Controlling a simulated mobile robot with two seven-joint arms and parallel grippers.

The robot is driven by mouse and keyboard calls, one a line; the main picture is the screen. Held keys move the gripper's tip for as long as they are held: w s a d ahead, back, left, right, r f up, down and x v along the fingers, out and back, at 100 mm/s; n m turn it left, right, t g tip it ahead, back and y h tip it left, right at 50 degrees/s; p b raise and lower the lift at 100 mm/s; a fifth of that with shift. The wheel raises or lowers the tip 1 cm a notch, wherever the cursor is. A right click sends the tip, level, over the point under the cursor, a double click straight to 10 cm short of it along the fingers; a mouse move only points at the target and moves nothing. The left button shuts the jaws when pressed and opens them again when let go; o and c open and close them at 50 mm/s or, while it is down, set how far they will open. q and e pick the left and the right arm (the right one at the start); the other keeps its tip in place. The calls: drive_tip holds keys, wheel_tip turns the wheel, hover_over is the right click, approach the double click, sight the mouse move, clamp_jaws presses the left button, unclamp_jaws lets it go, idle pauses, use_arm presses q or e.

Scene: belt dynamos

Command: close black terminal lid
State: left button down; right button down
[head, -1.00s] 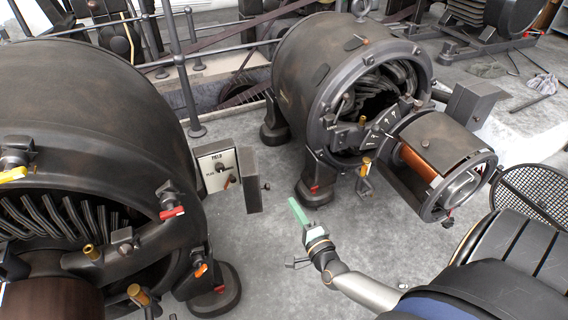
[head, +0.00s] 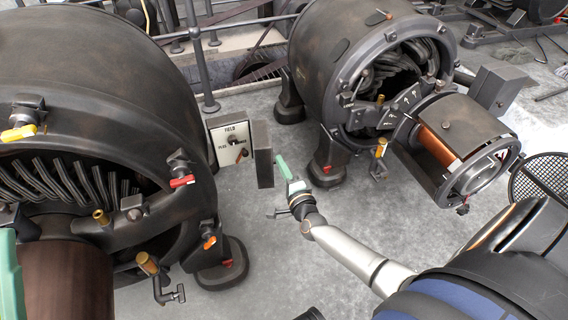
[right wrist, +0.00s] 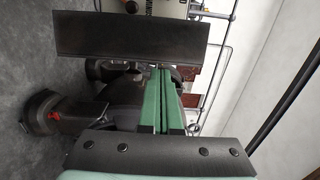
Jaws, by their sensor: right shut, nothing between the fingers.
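The black terminal lid (head: 263,155) is a dark flat panel standing open at the right side of a box with a white FIELD plate (head: 231,143). The plate is uncovered and carries a knob and a small red-orange lever. In the right wrist view the lid (right wrist: 130,36) spans the upper middle. My right gripper (head: 280,160) has green fingers, shut and empty. Its tips are just right of the lid in the head view; I cannot tell whether they touch. In the wrist view the fingertips (right wrist: 164,70) lie by the lid's lower edge. A green part at the head view's left edge appears to be my left gripper (head: 9,272), mostly cut off.
A large dark dynamo (head: 110,90) fills the left, with brass and red-handled fittings. A second dynamo (head: 340,50) stands behind and right, its cylindrical end (head: 455,140) jutting forward. A railing post (head: 201,60) rises behind the box.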

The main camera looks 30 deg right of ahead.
sight(262, 162)
drive_tip(key=shift+a, duration=0.1)
drive_tip(key=a, duration=0.4)
drive_tip(key=shift+w+a, duration=0.25)
drive_tip(key=shift+w, duration=0.05)
drive_tip(key=shift+s, duration=0.15)
